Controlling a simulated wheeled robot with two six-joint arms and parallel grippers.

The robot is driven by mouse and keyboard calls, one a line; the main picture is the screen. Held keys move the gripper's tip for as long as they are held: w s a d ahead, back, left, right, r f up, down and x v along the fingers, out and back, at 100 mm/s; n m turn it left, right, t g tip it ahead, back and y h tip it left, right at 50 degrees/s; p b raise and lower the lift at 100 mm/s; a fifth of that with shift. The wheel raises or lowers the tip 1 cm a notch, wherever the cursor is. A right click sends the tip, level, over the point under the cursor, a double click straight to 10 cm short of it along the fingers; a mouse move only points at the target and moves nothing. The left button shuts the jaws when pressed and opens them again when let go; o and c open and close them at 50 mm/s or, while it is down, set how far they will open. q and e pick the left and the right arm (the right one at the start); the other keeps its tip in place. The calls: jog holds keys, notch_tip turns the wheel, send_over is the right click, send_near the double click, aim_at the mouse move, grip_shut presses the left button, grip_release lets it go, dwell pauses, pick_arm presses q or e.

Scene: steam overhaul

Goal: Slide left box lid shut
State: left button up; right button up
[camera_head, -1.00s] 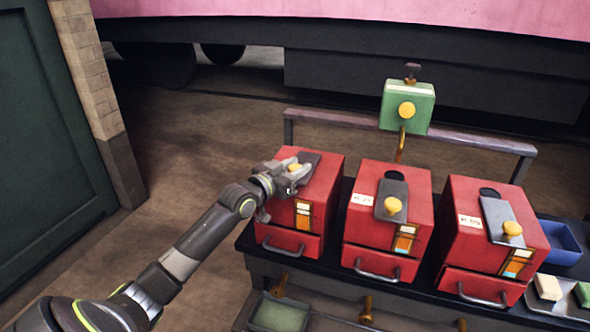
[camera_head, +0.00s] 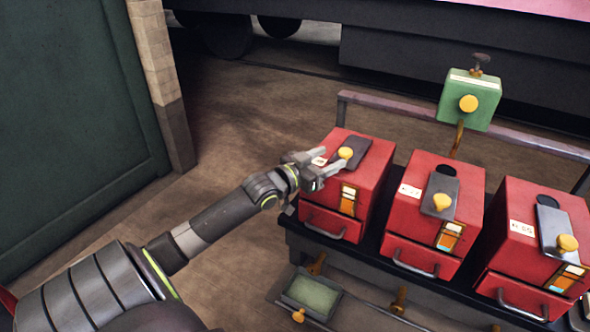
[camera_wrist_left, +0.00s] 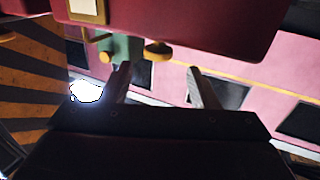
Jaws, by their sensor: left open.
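The left box (camera_head: 328,195) is red, with a drawer handle and a small colored panel on its front. Its lid (camera_head: 357,146) is a dark grey plate on the top, with a yellow knob (camera_head: 346,153) at its near end. No dark opening shows beside this lid; my gripper hides part of the top. My left gripper (camera_head: 331,167) is open, low over the left part of the box top, close to the knob. In the left wrist view, a yellow knob (camera_wrist_left: 158,50) appears beyond and between the open fingers (camera_wrist_left: 160,85). I cannot tell whether they touch. My right gripper is not in view.
Two similar red boxes, the middle one (camera_head: 413,205) and the right one (camera_head: 510,235), stand to the right, each with a dark round opening partly uncovered. A green block (camera_head: 470,99) on a post stands behind.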

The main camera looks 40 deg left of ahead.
pick_arm(q)
jog(key=s+a+p, duration=0.1)
jog(key=s+p, duration=0.7)
jog(key=s, duration=0.2)
jog(key=shift+a+p, duration=0.3)
jog(key=shift+p, duration=0.05)
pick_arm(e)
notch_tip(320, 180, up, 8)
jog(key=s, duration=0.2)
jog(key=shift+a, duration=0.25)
pick_arm(q)
jog(key=shift+s, duration=0.1)
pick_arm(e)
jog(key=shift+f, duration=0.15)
